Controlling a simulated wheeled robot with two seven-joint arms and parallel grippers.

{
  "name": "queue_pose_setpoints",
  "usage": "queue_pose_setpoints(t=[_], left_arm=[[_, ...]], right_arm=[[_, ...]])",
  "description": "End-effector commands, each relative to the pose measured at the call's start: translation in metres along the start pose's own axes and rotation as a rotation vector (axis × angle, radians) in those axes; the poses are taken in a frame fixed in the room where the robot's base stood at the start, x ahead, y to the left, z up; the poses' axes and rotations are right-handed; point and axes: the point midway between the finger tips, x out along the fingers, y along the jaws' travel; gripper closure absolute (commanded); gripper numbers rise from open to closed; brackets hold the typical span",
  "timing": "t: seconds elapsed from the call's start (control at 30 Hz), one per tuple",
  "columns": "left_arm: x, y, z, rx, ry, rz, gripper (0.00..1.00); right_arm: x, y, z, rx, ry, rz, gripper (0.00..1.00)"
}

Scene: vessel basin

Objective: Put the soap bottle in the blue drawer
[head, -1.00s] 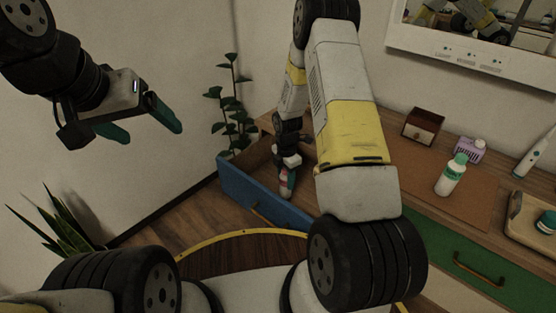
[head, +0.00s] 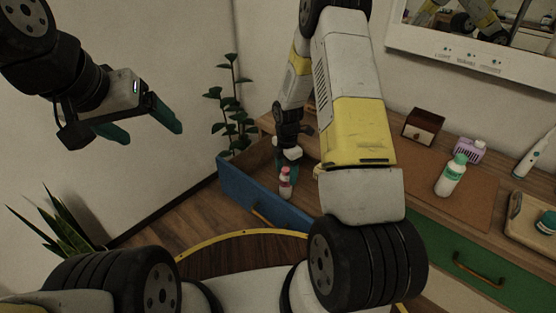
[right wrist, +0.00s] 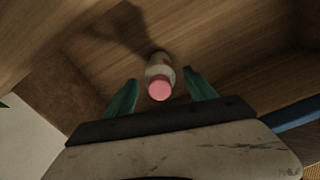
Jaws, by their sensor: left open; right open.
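A small bottle with a pink cap (head: 285,183) stands upright inside the open blue drawer (head: 238,186). I take it for the soap bottle; its label is not readable. In the right wrist view the pink cap (right wrist: 159,89) points toward the camera, between and beyond the teal fingers. My right gripper (head: 289,160) is open just above the bottle and appears not to grip it. My left gripper (head: 150,122) is open and empty, high at the left, away from the counter. My right arm hides part of the counter and drawer.
A green drawer (head: 470,262) is shut at the right. Plants stand at the left.

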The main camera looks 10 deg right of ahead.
Motion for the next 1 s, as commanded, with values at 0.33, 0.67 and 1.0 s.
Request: queue_pose_setpoints(t=[0.33,0.67,1.0], left_arm=[[0.000,0.000,0.000,0.000,0.000,0.000,0.19],[0.000,0.000,0.000,0.000,0.000,0.000,0.19],[0.000,0.000,0.000,0.000,0.000,0.000,0.19]], right_arm=[[-0.070,0.000,0.000,0.001,0.000,0.002,0.35],[-0.129,-0.005,-0.002,0.143,-0.010,0.047,0.35],[-0.291,-0.074,-0.036,0.879,0.068,0.261,0.35]])
